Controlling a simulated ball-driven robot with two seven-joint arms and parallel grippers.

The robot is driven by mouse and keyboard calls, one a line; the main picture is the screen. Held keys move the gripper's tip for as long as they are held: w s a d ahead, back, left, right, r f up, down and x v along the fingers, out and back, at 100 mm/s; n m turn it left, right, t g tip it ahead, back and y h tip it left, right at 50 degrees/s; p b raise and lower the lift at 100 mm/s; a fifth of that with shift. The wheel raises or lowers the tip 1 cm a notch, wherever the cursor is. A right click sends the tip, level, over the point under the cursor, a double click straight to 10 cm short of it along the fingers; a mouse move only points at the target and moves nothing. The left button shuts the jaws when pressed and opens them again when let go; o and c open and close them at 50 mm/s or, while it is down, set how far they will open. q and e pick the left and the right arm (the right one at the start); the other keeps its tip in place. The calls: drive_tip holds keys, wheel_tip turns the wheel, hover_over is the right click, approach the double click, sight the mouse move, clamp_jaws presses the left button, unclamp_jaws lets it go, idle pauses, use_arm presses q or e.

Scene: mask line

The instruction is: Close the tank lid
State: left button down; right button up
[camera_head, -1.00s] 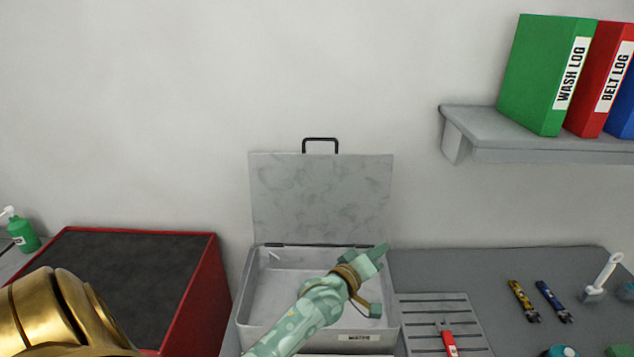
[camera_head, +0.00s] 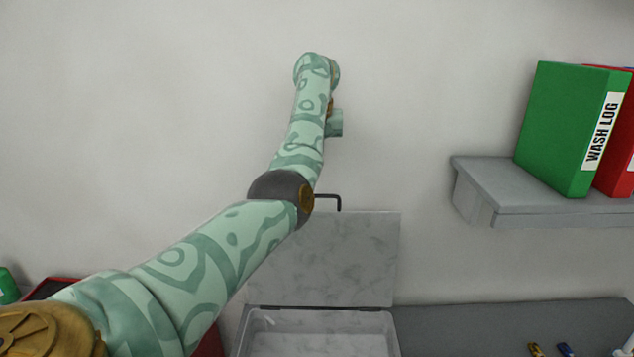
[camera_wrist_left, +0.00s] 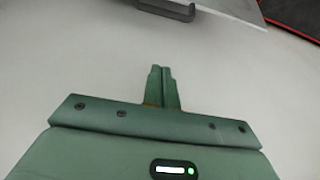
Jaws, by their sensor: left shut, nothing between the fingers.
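The grey tank lid (camera_head: 355,258) stands open and upright at the back of the tank (camera_head: 322,318), against the wall. Its black handle (camera_head: 338,202) sticks up from the top edge, partly covered by my left arm. The tank's inside looks pale and its front is cut off by the frame. My left arm reaches up in front of the lid, with its far end above the handle. In the left wrist view my left gripper (camera_wrist_left: 162,73) is shut and empty. The black handle (camera_wrist_left: 167,8) shows there beyond the fingertips, apart from them. My right gripper is not in view.
A shelf (camera_head: 540,213) with a green binder (camera_head: 565,135) and a red binder is on the wall at right. A grey counter (camera_head: 470,322) runs right of the tank. A red-edged dark box (camera_head: 48,287) is at lower left, mostly hidden by my arm.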

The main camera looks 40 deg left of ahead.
use_arm(q)
drive_tip(key=p+x, duration=0.2)
drive_tip(key=x, duration=0.7)
drive_tip(key=s+d+p, duration=0.2)
drive_tip(key=s+p, duration=0.1)
drive_tip(key=shift+d+f+p, duration=0.15)
drive_tip(key=shift+p, duration=0.15)
